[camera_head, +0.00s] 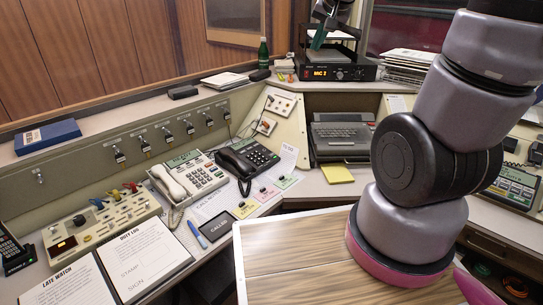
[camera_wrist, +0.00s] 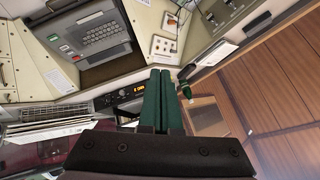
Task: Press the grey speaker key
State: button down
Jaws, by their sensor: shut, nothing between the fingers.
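My gripper (camera_head: 318,42) is at the top of the head view, above the black radio unit (camera_head: 335,70) with its orange display. In the wrist view its two green fingers (camera_wrist: 161,76) lie side by side, shut and empty, touching nothing visible. I cannot make out which key is the grey speaker key. Keys show on the beige phone (camera_head: 205,176) with its white handset, left of centre, and on the black phone (camera_head: 255,157) beside it. A grey keyboard unit (camera_head: 341,136) stands right of them; it also shows in the wrist view (camera_wrist: 93,38).
A green bottle (camera_head: 263,52) stands left of the radio. A switch box (camera_head: 100,222) and paper pads (camera_head: 143,262) lie at the left. A wooden top (camera_head: 290,250) is in front, beside my arm. Another device with a screen (camera_head: 514,186) sits at the right edge.

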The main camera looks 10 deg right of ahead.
jog(key=w+d+r+x, duration=0.1)
jog(key=w+x, duration=0.1)
jog(key=x, duration=1.1)
jog(key=m+t+y, duration=0.1)
jog(key=t+y, duration=0.1)
send_over(272, 155)
jog(key=s+d, duration=0.1)
jog(key=s, duration=0.2)
notch_tip(272, 155, down, 27)
jog(key=shift+w+d+f, duration=0.1)
jog(key=shift+w+f, duration=0.1)
jog(key=shift+f, duration=0.1)
jog(key=shift+f, duration=0.1)
jog(key=shift+w+a+f, duration=0.15)
jog(key=shift+w+f, duration=0.05)
jog(key=shift+f, duration=1.2)
jog(key=shift+w+a+f, duration=0.1)
jog(key=shift+w+f, duration=0.1)
jog(key=shift+f, duration=1.25)
jog(key=shift+w+a+f, duration=0.15)
jog(key=shift+w+f, duration=0.05)
jog(key=shift+f, duration=1.2)
jog(key=shift+f, duration=0.35)
